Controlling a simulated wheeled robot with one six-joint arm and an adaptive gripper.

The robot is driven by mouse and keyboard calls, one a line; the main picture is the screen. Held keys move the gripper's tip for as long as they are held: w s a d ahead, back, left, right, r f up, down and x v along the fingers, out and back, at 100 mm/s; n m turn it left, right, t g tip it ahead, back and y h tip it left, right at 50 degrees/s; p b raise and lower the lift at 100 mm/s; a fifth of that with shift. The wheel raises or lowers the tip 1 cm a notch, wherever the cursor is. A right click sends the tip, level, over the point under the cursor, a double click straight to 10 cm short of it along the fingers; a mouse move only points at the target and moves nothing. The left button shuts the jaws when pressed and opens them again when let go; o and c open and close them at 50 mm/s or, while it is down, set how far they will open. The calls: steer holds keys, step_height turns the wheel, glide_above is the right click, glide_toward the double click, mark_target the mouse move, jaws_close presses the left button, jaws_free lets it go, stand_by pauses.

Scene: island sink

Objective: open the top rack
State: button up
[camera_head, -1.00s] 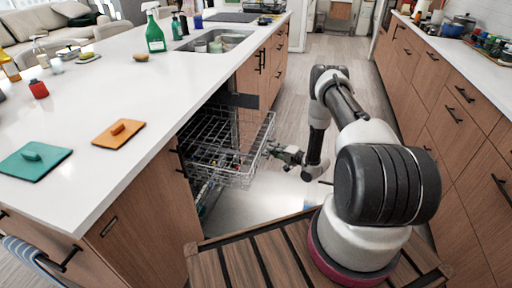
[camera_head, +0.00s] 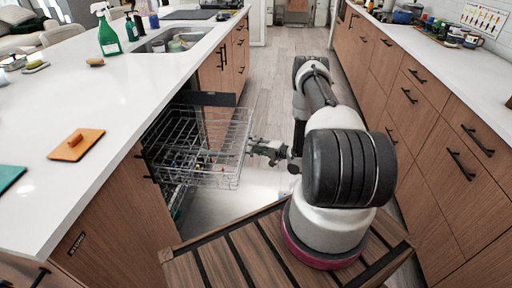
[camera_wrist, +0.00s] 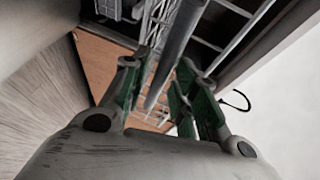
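The top rack (camera_head: 215,158) is a grey wire basket. It stands out of the dishwasher opening in the island's side, well past the cabinet front, above the lowered door (camera_head: 235,200). My gripper (camera_head: 258,148) is at the rack's outer front edge in the head view. In the wrist view, my gripper's green-padded fingers (camera_wrist: 160,92) stand apart, and a grey bar of the rack (camera_wrist: 178,45) runs between them. Gaps show between the bar and the fingers. Contact with the bar cannot be made out.
A lower rack (camera_head: 178,200) shows partly inside the dishwasher. The white island countertop (camera_head: 110,105) lies to the left, with an orange board (camera_head: 90,147) and a green spray bottle (camera_head: 108,35). Drawers (camera_head: 440,130) line the right. Wooden floor (camera_head: 275,85) is clear in the aisle ahead.

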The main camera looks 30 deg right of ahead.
steer(key=v, duration=1.2)
steer(key=shift+r, duration=0.1)
stand_by(0.4)
